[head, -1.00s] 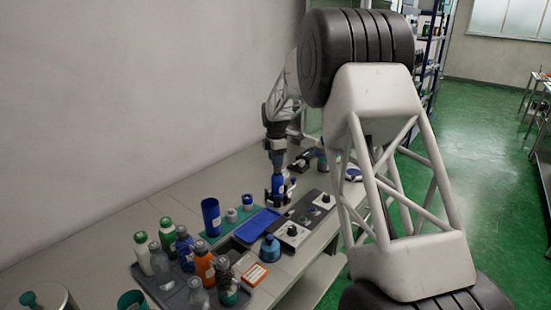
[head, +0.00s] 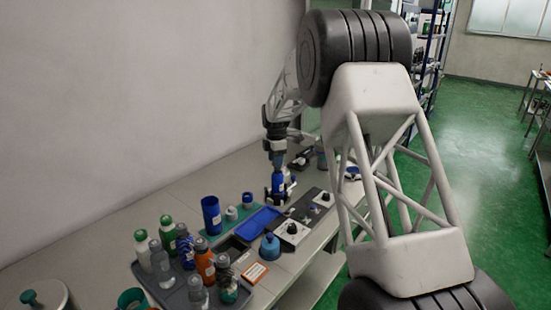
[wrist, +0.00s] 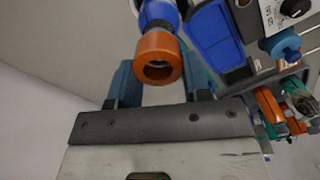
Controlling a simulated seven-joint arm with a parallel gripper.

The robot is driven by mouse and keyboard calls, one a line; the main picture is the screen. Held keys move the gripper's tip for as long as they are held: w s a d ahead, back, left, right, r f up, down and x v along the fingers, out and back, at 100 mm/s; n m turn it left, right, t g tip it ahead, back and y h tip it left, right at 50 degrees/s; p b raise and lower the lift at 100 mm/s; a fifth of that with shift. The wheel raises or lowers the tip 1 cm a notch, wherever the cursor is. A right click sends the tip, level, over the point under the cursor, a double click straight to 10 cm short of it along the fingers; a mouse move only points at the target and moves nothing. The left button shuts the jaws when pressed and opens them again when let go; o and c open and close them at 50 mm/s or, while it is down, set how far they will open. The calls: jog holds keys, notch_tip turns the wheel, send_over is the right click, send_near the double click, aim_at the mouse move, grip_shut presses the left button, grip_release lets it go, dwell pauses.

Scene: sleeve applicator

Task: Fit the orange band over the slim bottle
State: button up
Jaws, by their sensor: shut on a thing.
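The orange band (wrist: 158,58) is a short ring in the wrist view, its open end facing the camera. It sits between the two blue fingers of my gripper (wrist: 157,75), which is shut on it. A blue bottle-like body (wrist: 158,12) with a pale edge lies just beyond the band, in line with it; how far the band is over it is hidden. In the head view my gripper (head: 278,172) points down at a blue upright body (head: 279,184) at the far part of the bench. I cannot make out the band there.
A blue cup (head: 211,213), a flat blue tray (head: 259,219) and a dark panel with knobs (head: 307,211) stand nearer along the bench. A grey tray (head: 165,291) holds several bottles. A blue squat bottle (head: 269,246) and an orange-white box (head: 254,273) are near the front edge.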

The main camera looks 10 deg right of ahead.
jog(key=shift+f, duration=0.3)
jog(key=shift+f, duration=0.35)
jog(key=shift+f, duration=0.15)
jog(key=o, duration=1.4)
jog(key=shift+o, duration=0.2)
notch_tip(320, 180, up, 11)
dwell(1.6)
dwell(0.3)
